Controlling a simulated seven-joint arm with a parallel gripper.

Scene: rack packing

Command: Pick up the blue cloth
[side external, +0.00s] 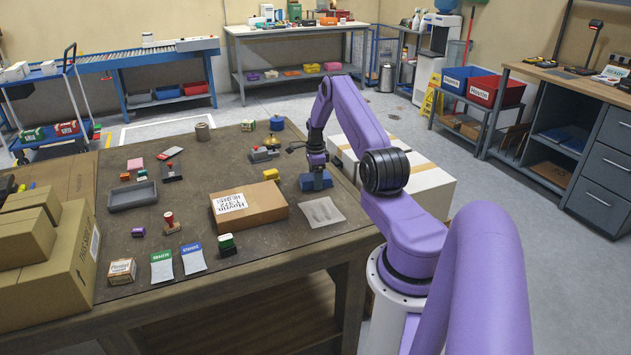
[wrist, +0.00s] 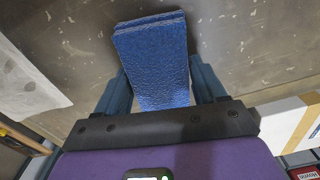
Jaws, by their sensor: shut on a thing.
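The blue cloth (side external: 313,181) is a folded, textured blue block near the right edge of the table. In the wrist view the cloth (wrist: 152,55) lies between the two fingers of my gripper (wrist: 160,85). In the side view my gripper (side external: 316,166) points down at the cloth from above and is shut on it. The fingertips are partly hidden by the cloth and the dark gripper body. I cannot tell whether the cloth touches the tabletop.
A grey-white flat sheet (side external: 323,212) lies just in front of the cloth. A cardboard box (side external: 262,207) and a yellow block (side external: 271,174) are to the left. White boxes (side external: 418,178) stand beyond the table's right edge (side external: 362,214). The table's middle has some bare room.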

